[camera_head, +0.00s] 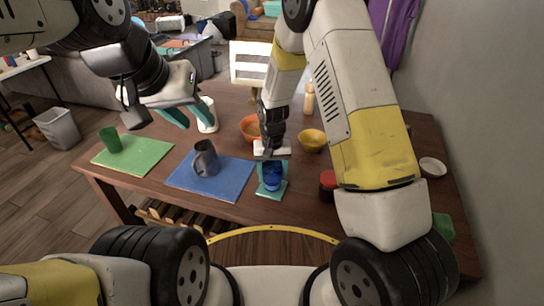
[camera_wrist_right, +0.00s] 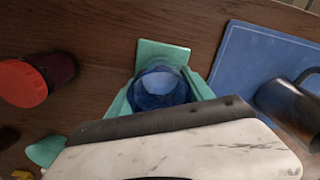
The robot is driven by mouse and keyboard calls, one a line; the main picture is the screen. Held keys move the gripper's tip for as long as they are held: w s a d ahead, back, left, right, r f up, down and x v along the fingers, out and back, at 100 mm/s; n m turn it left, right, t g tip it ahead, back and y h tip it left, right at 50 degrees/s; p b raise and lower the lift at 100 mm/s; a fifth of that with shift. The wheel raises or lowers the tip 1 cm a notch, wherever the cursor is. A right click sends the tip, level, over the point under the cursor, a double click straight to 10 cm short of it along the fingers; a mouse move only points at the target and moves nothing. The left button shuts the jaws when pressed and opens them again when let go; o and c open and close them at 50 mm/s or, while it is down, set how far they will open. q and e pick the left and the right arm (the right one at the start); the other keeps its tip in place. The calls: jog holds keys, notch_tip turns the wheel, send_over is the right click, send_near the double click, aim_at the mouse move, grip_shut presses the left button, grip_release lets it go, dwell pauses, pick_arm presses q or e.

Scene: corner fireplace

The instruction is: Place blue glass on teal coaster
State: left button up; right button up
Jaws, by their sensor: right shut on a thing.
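The blue glass (camera_head: 272,178) is upright between the teal fingers of my right gripper (camera_head: 272,168), which is shut on it. The teal coaster (camera_head: 271,195) lies on the table under the glass in the head view. In the right wrist view the glass (camera_wrist_right: 158,92) overlaps the near part of the coaster (camera_wrist_right: 165,53), with the fingers on both sides. I cannot tell whether the glass base touches the coaster. My left gripper (camera_head: 187,114) is open and empty above the table's far left part, in front of a white cup.
A blue mat (camera_head: 228,178) with a grey mug (camera_head: 206,160) lies left of the coaster. Farther left is a green mat (camera_head: 152,155) with a green cup (camera_head: 111,140). Orange (camera_head: 249,126) and yellow (camera_head: 312,140) bowls stand behind. A red-lidded jar (camera_head: 327,184) stands right.

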jog(key=shift+f, duration=0.15)
jog(key=o, duration=1.6)
jog(key=shift+o, duration=0.2)
notch_tip(320, 180, up, 12)
jog(key=s+d+r+t+y, duration=0.1)
jog(key=s+d+r, duration=0.25)
jog(key=r, duration=0.45)
jog(key=s+d+r+t+y, duration=0.1)
jog(key=s+d+r+t, duration=0.2)
jog(key=r, duration=0.5)
jog(key=s+d+r+t, duration=0.1)
jog(key=s+d+r, duration=0.2)
jog(key=s, duration=0.4)
jog(key=s+d+r+t, duration=0.1)
jog(key=s+d+r, duration=0.3)
jog(key=s, duration=0.3)
jog(key=shift+d, duration=0.15)
